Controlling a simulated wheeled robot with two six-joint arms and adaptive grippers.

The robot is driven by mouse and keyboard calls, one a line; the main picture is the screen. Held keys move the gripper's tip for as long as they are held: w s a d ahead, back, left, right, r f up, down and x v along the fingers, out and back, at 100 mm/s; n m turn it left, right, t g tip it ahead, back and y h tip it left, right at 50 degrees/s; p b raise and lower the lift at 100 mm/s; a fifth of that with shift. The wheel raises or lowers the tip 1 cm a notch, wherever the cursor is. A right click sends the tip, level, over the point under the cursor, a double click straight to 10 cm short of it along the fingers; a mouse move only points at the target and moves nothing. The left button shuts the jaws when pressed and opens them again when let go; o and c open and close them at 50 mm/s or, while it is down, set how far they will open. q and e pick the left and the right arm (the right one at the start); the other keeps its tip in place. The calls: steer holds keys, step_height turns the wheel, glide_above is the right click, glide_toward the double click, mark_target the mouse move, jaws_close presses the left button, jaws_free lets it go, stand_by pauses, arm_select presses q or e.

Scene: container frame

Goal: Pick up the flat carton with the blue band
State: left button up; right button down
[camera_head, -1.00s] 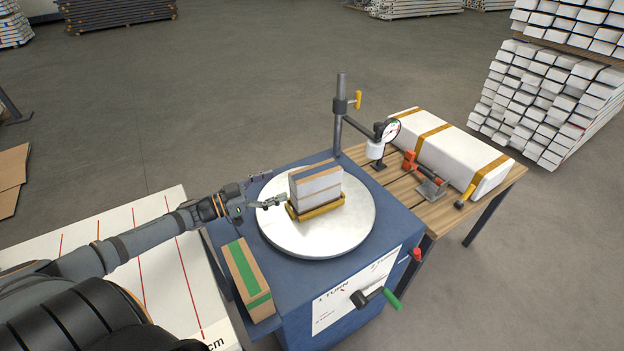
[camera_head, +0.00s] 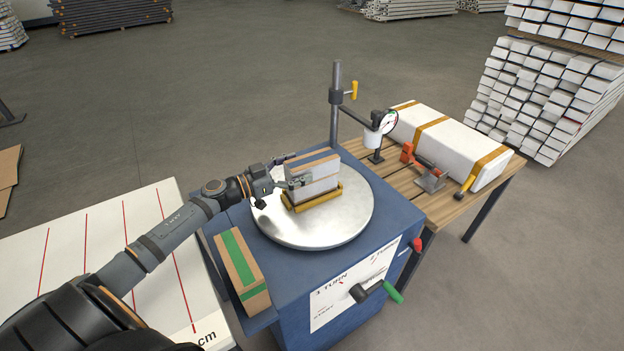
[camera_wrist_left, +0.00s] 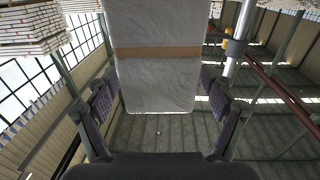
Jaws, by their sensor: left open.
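In the left wrist view the carton (camera_wrist_left: 158,75) shows a pale wrapped face with a brown strip, between the two fingers. My left gripper (camera_head: 293,170) is open at the carton's left end, one finger on the far side and one on the near side. I cannot tell whether they touch it. My right gripper is not in view.
A green-banded carton (camera_head: 242,265) lies on a side shelf left of the turntable. A post with a dial gauge (camera_head: 387,122) stands behind. A long white package (camera_head: 446,145) and tools lie on the wooden table. A green-handled crank (camera_head: 380,291) sticks out in front.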

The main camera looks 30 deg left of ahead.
arm_select(q)
steer(key=shift+x, duration=1.1)
jaws_close()
